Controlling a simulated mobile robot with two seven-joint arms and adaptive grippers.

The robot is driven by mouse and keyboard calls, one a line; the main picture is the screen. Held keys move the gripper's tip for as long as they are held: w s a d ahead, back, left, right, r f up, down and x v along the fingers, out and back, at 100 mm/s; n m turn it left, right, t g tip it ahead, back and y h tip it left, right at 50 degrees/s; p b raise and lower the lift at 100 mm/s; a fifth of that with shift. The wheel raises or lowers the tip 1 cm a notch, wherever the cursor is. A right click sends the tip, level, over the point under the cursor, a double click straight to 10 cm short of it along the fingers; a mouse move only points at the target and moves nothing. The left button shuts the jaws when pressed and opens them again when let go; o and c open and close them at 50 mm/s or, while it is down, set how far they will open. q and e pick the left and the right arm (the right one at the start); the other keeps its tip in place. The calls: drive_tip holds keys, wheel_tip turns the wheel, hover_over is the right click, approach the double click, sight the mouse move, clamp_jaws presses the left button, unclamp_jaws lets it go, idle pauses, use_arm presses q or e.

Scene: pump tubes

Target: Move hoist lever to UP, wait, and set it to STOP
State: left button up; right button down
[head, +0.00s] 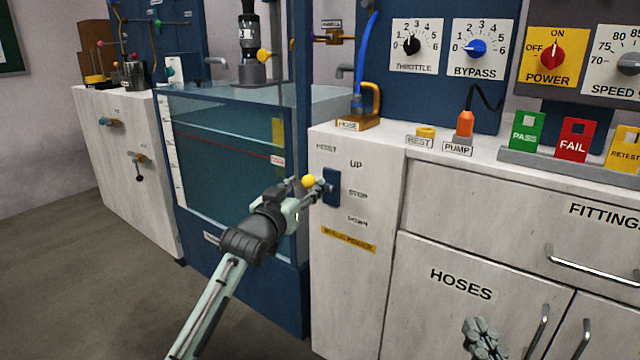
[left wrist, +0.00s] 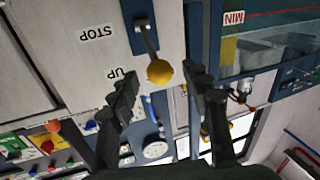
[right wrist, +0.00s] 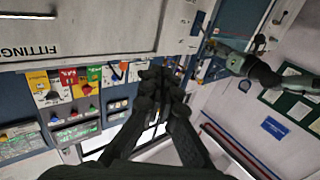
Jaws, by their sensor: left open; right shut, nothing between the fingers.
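The hoist lever has a yellow ball knob (head: 308,181) and sits on a blue plate (head: 332,190) on the white cabinet's front, beside the UP, STOP and DOWN labels. In the left wrist view the knob (left wrist: 160,72) hangs level with the UP label (left wrist: 117,73); the lever's exact setting is hard to tell. My left gripper (head: 304,194) is open at the lever. Its fingertips (left wrist: 163,88) lie on either side of the knob with gaps showing. My right gripper (head: 485,338) is shut and empty in front of the HOSES cabinet; it also shows in the right wrist view (right wrist: 158,75).
A glass tank (head: 225,140) with a red line stands left of the lever, close to my left arm. A yellow padlock-shaped hose fitting (head: 371,105), an orange pump plug (head: 464,124) and PASS/FAIL cards (head: 573,140) are on the counter above. The floor at left is clear.

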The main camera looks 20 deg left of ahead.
use_arm(q)
drive_tip(key=w, duration=0.6)
drive_tip(key=shift+w+d+b, duration=0.2)
drive_tip(key=shift+d+b, duration=0.1)
drive_tip(key=shift+b, duration=0.05)
use_arm(e)
drive_tip(key=r, duration=0.1)
drive_tip(key=a+r+t, duration=0.1)
drive_tip(key=s+r+t+y, duration=0.1)
drive_tip(key=r, duration=0.1)
drive_tip(key=shift+a, duration=0.15)
use_arm(q)
clamp_jaws()
drive_tip(key=shift+f, duration=0.1)
